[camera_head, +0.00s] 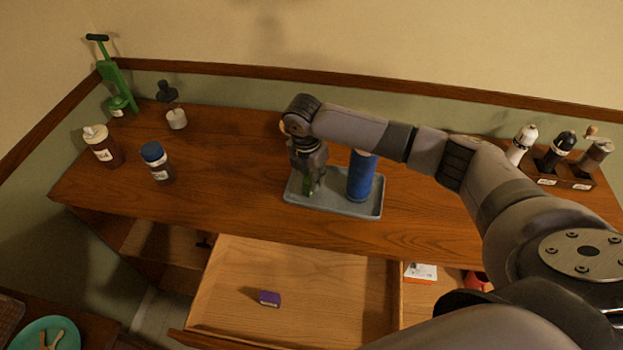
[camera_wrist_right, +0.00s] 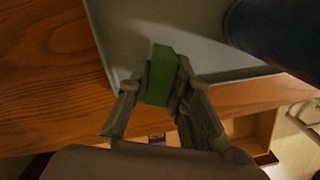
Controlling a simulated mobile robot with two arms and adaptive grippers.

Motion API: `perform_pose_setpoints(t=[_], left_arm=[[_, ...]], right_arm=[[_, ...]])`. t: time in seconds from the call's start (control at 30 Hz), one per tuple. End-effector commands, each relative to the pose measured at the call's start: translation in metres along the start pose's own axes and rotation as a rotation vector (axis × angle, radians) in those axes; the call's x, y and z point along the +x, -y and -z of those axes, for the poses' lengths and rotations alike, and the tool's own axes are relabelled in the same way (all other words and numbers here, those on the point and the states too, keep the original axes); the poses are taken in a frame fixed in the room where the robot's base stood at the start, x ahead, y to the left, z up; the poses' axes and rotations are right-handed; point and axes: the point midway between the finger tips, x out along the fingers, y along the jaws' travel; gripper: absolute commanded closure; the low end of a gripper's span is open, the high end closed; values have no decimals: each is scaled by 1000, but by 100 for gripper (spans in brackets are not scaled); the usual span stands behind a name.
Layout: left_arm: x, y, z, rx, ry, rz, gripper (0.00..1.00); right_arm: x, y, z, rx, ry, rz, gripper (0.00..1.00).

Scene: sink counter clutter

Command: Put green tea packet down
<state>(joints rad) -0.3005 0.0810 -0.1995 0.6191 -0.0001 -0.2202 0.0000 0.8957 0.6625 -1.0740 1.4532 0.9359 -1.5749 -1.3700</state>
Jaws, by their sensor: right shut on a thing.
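The green tea packet (camera_wrist_right: 161,75) is a small green box between the fingers of my right gripper (camera_wrist_right: 160,95) in the right wrist view. The gripper is shut on it. In the head view my right gripper (camera_head: 308,180) points down over the left part of the grey tray (camera_head: 340,207), and a bit of the green packet (camera_head: 307,186) shows at its fingertips. The packet is over the tray; I cannot tell whether it touches the tray floor. A blue cylinder (camera_head: 360,178) stands in the tray to the right of the gripper. My left gripper is not in view.
An open drawer (camera_head: 330,275) below the counter holds a small purple box (camera_head: 269,298). A rack (camera_head: 560,176) of bottles stands on the right.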

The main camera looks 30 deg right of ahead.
Motion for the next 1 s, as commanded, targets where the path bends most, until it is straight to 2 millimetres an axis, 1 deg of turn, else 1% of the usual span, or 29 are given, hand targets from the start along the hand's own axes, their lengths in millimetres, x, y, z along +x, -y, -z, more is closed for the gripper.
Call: perform_pose_setpoints(t=[0.03,0.13,0.5,0.53,0.83,1.0], left_arm=[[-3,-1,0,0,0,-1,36],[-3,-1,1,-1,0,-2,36],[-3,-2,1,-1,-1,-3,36],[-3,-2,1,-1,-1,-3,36],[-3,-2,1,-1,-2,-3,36],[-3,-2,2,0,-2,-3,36]], right_arm=[[6,0,1,1,-1,2,100],[14,0,2,0,0,1,100],[19,0,2,0,0,-1,100],[19,0,2,-1,0,-1,80],[18,0,2,0,0,-1,61],[18,0,2,0,0,-1,61]])
